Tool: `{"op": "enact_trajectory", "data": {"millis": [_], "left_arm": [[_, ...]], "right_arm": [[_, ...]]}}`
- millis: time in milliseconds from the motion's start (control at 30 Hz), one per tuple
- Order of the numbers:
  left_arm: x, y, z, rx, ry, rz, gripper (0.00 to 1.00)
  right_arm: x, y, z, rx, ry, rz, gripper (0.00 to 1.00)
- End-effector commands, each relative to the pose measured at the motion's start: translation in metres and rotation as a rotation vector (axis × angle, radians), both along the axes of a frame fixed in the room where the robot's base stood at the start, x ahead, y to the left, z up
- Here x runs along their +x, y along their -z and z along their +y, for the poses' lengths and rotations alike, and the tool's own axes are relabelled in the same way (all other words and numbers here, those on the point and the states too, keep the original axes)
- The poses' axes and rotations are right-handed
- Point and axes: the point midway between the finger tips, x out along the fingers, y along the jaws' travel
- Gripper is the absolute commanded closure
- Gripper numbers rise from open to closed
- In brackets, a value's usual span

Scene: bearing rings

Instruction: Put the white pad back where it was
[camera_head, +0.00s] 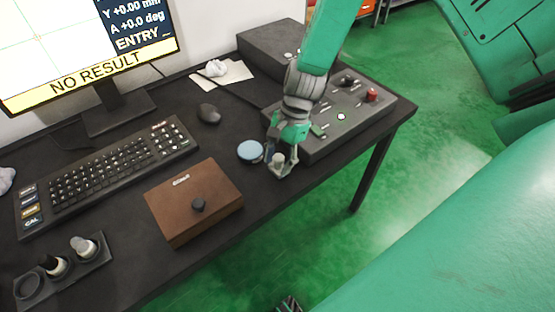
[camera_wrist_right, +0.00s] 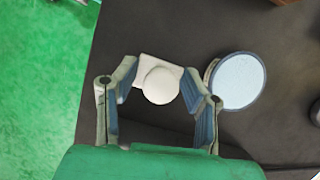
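A small white piece with a round knob on a squarish base, which looks like the white pad (camera_wrist_right: 160,85), is between the fingers of my right gripper (camera_wrist_right: 160,90). The fingers stand apart on either side of the knob; I see no clear grip on it. In the head view the right gripper (camera_head: 281,163) points down near the table's front edge, with the white knob (camera_head: 279,159) among its fingers. Whether the pad rests on the table is hard to tell. A light blue disc (camera_head: 250,151) lies just left of the gripper; it also shows in the right wrist view (camera_wrist_right: 238,81).
A control box (camera_head: 335,125) with buttons stands right behind the gripper. A brown box (camera_head: 193,202) with a dark knob lies to the left. A dark holder (camera_head: 90,262) is at lower left.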

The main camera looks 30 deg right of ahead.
Motion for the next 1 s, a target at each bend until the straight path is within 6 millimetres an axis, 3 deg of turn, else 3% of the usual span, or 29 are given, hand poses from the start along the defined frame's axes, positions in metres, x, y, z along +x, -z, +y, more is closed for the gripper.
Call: {"op": "enact_trajectory", "data": {"millis": [333,800,1000], "left_arm": [[0.000,-0.002,0.000,0.000,0.000,0.000,0.60],[0.000,-0.018,0.000,0.000,0.000,0.000,0.60],[0.000,-0.021,0.000,0.000,0.000,0.000,0.60]], "right_arm": [[0.000,-0.007,-0.003,-0.002,0.001,0.001,0.60],[0.008,-0.094,-0.035,-0.002,-0.001,-0.002,0.60],[0.010,-0.111,-0.042,0.000,0.001,0.001,0.60]]}}
